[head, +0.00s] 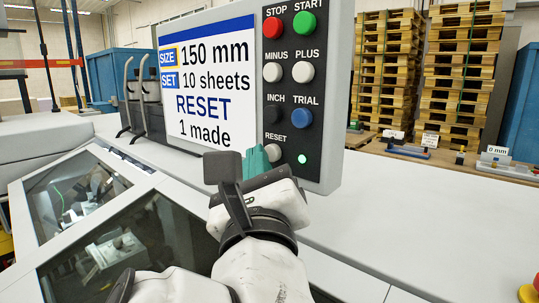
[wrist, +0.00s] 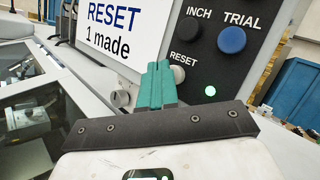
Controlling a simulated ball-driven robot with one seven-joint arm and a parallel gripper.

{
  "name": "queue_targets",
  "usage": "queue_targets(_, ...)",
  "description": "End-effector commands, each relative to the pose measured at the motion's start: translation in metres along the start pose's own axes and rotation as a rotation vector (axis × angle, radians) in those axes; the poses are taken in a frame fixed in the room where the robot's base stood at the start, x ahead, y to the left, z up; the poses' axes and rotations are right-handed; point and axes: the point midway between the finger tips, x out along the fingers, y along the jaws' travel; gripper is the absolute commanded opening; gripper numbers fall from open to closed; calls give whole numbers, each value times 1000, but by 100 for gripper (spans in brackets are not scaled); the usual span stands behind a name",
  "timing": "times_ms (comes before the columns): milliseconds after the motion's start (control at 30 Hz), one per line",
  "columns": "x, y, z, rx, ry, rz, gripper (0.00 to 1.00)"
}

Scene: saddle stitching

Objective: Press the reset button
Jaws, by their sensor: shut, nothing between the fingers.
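The reset button (head: 273,152) is a round pale button under the RESET label, at the lower left of the dark button strip. My gripper (head: 257,160) is in front of the panel, its teal fingers just left of the button in the head view. In the wrist view my gripper (wrist: 160,70) has its fingers together and empty, pointing at the panel just below and left of the RESET label. The fingers largely hide the button there, and I cannot tell whether they touch it. The screen (head: 208,82) reads 150 mm, 10 sheets, RESET, 1 made.
Above are the red stop (head: 272,28), green start (head: 304,24), pale minus (head: 272,72) and plus (head: 302,72), black inch (head: 272,113) and blue trial (head: 303,118) buttons. A green lamp (head: 302,158) glows to the right. The machine's flat top (head: 400,215) is clear at right.

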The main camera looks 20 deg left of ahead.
Motion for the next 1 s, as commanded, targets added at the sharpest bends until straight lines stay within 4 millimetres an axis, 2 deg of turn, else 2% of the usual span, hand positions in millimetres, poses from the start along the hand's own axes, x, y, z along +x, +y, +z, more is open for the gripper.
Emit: queue_targets(1000,6,-4,-4,0,0,0,0)
